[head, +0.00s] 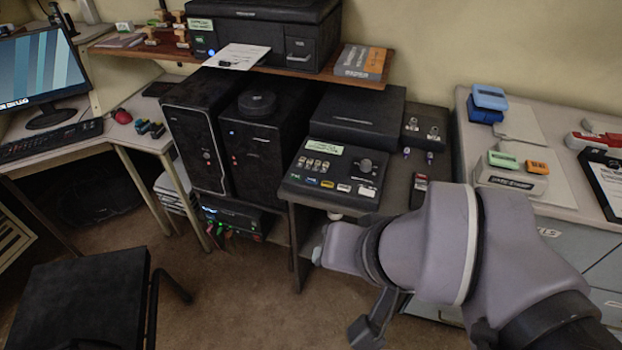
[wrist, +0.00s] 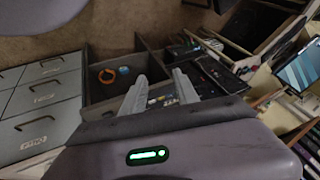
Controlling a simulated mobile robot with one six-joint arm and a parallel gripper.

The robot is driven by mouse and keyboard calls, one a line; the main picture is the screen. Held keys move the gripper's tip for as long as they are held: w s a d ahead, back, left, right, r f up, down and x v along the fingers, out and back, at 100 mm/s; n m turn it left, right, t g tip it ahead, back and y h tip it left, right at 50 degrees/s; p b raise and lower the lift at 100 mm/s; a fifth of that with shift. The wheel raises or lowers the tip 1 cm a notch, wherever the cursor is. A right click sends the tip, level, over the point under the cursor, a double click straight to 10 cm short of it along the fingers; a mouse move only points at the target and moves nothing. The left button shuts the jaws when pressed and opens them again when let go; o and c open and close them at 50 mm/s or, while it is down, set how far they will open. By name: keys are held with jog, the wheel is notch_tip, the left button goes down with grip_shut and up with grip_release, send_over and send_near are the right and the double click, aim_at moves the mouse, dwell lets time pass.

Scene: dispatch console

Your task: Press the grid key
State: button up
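A black sloped console panel (head: 300,190) sits on the desk in the middle of the head view. It has small switches, a round knob (head: 366,166) and a row of small keys (head: 334,184) in green, blue, yellow and white. The key labels are too small to read, so I cannot tell which is the grid key. My gripper (wrist: 159,75) shows in the wrist view with its two fingers apart and nothing between them. In the head view my arm fills the lower right, in front of and to the right of the panel; the fingers are not clear there.
Two black computer towers (head: 196,130) stand left of the panel. A printer (head: 262,30) sits on the shelf above. Grey drawer cabinets (head: 568,236) with a stapler and pads stand at right. A black chair (head: 95,300) is at lower left. Brown floor lies open between.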

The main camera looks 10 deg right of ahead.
grip_shut()
dwell(0.8)
jog(key=shift+w, duration=0.1)
dwell(0.7)
